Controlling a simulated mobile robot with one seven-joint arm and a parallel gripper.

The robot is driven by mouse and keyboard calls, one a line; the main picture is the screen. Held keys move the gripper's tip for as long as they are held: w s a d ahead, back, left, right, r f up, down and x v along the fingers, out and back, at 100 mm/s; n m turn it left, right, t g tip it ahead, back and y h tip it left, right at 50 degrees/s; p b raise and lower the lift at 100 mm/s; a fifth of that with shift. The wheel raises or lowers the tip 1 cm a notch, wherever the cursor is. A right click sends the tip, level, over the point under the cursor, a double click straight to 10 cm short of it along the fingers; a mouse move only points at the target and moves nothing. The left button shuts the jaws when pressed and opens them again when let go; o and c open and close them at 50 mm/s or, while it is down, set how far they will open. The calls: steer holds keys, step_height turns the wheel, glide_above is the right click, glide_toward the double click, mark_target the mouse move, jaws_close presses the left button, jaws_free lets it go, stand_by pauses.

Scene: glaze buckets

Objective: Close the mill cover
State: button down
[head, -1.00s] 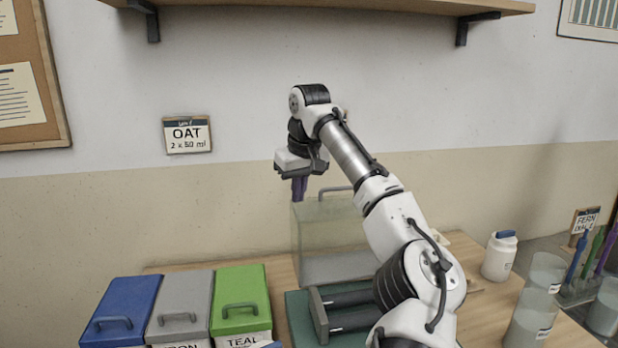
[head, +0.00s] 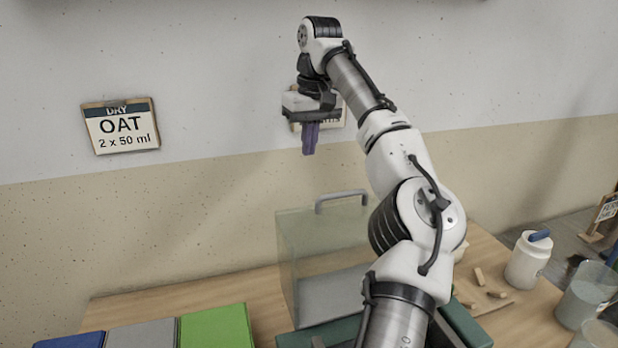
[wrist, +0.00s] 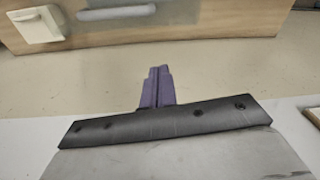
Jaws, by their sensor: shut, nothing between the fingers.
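The mill cover (head: 345,255), a clear box-like hood with a grey handle (head: 341,197) on top, stands on the mill at the back of the table. The mill's green base (head: 462,322) shows at the bottom, partly behind my arm; its rollers are hidden now. My gripper (head: 309,153) points down with its purple fingers shut and empty. In the picture it is above and slightly left of the handle, clearly apart from it. The shut fingers also show in the wrist view (wrist: 157,72).
Blue, grey and green bin lids (head: 216,327) are at lower left. A white jar (head: 527,262) and a clear cylinder (head: 586,296) stand at right. The space around my gripper looks free.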

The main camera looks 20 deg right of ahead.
glide_above(312, 207)
steer(key=w, duration=0.3)
step_height(312, 207, down, 9)
steer(key=shift+s+d+r+p, duration=0.1)
steer(key=shift+s+p, duration=0.25)
steer(key=shift+s, duration=0.3)
steer(key=shift+s+d+r+p, duration=0.1)
steer(key=shift+s+p, duration=0.2)
steer(key=shift+s, duration=0.8)
steer(key=shift+s, duration=0.1)
